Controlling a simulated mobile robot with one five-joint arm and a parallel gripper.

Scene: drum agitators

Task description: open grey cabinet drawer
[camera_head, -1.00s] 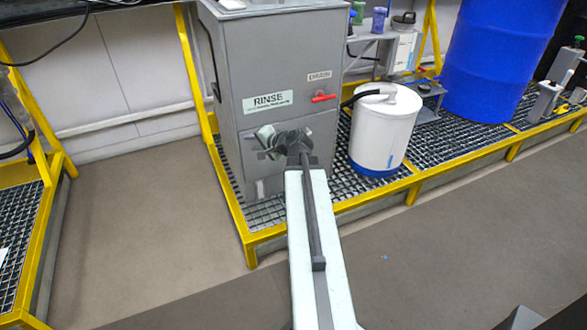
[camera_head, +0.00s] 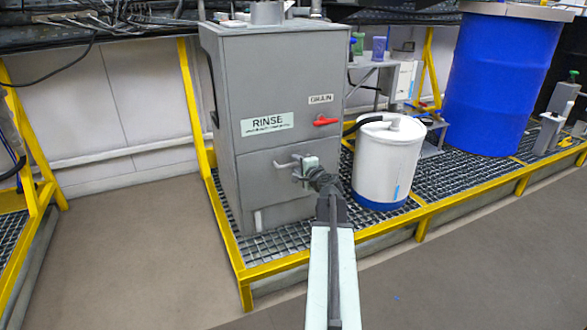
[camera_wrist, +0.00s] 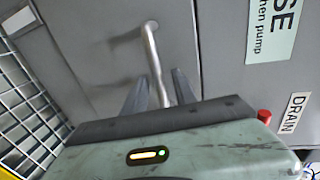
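The grey cabinet (camera_head: 222,95) stands upright on a grated platform, with a RINSE label on its front. Its lower drawer front (camera_head: 262,198) looks flush with the cabinet. A metal bar handle (camera_head: 284,164) sticks out from the drawer front; it also shows in the wrist view (camera_wrist: 153,55). My gripper (camera_head: 308,165) is at the handle's right part. In the wrist view my gripper (camera_wrist: 158,82) has its two dark fingers apart, one on each side of the bar. The bar runs between them; contact is not clear. The handle's near end is hidden behind the gripper body.
A red DRAIN valve (camera_head: 326,121) sits above the drawer on the right. A white drum (camera_head: 386,160) stands close to the right. The platform's yellow rail (camera_head: 300,262) runs in front. Bare floor (camera_head: 130,240) lies left of the cabinet.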

